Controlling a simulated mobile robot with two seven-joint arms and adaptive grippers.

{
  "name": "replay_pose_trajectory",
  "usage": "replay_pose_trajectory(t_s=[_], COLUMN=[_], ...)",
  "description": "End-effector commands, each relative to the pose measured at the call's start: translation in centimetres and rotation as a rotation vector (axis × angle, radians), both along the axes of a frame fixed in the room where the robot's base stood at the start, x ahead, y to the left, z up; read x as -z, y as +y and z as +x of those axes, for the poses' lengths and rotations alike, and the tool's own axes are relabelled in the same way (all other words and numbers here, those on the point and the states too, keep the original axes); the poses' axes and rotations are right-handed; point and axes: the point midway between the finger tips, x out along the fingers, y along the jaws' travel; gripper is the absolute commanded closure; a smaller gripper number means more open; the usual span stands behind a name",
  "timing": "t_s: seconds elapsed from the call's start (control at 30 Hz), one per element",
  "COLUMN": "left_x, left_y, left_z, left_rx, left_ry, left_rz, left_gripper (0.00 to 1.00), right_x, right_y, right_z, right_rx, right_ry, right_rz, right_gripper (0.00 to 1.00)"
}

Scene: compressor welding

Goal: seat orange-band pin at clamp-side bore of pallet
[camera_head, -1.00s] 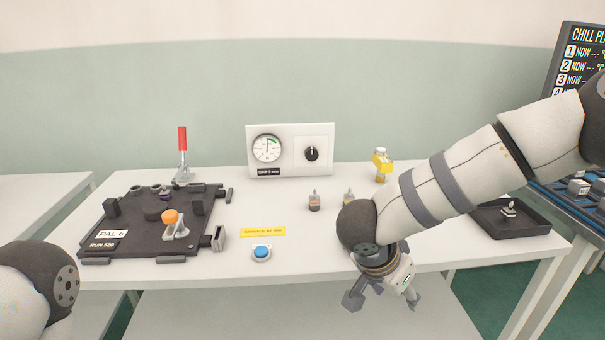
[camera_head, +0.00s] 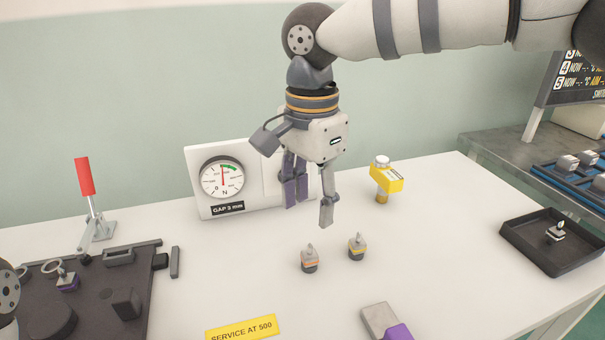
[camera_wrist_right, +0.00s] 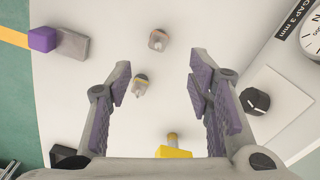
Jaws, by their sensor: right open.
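The orange-band pin (camera_head: 310,260) stands upright on the white table, with the yellow-band pin (camera_head: 357,247) just right of it. In the right wrist view the orange-band pin (camera_wrist_right: 157,40) is the upper one, its band hard to make out. My right gripper (camera_head: 312,210) is open and empty, pointing down above and behind the pins, fingers apart from both. The dark pallet (camera_head: 125,265) lies at lower left, cut off by the frame. A purple-band pin (camera_head: 67,282) is on it. The red-handled clamp (camera_head: 87,185) stands upright behind it. The clamp-side bore is not clearly distinguishable.
A gauge panel (camera_head: 220,190) stands at the back, partly behind my right gripper. A grey-and-purple block (camera_head: 383,322) lies at the front. A black tray (camera_head: 535,250) with a small part is at right.

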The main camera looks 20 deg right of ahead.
Motion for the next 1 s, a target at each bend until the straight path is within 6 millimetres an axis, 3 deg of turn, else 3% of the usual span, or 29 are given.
replay_pose_trajectory(t_s=[0.2, 0.4, 0.53, 0.8, 1.0], left_x=[0.2, 0.3, 0.4, 0.4, 0.4], left_y=[0.0, 0.0, 0.0, 0.0, 0.0], left_z=[-0.2, -0.3, -0.3, -0.3, -0.3], left_rx=[0.000, 0.000, 0.000, 0.000, 0.000], left_ry=[0.008, 0.010, 0.011, 0.010, 0.010], left_rz=[0.000, 0.001, 0.001, 0.001, 0.001], left_gripper=[1.00, 1.00, 1.00, 1.00, 1.00], right_x=[5.7, 9.2, 10.2, 10.3, 10.3], right_y=[-0.1, 0.0, 0.0, -0.1, -0.1], right_z=[-0.1, 0.0, 0.0, 0.0, 0.0], right_rx=[0.000, 0.000, 0.001, 0.001, 0.001], right_ry=[0.006, 0.003, 0.001, 0.000, 0.000], right_rz=[-0.004, -0.003, -0.002, -0.002, -0.002], right_gripper=[0.53, 0.53, 0.53, 0.53, 0.99])
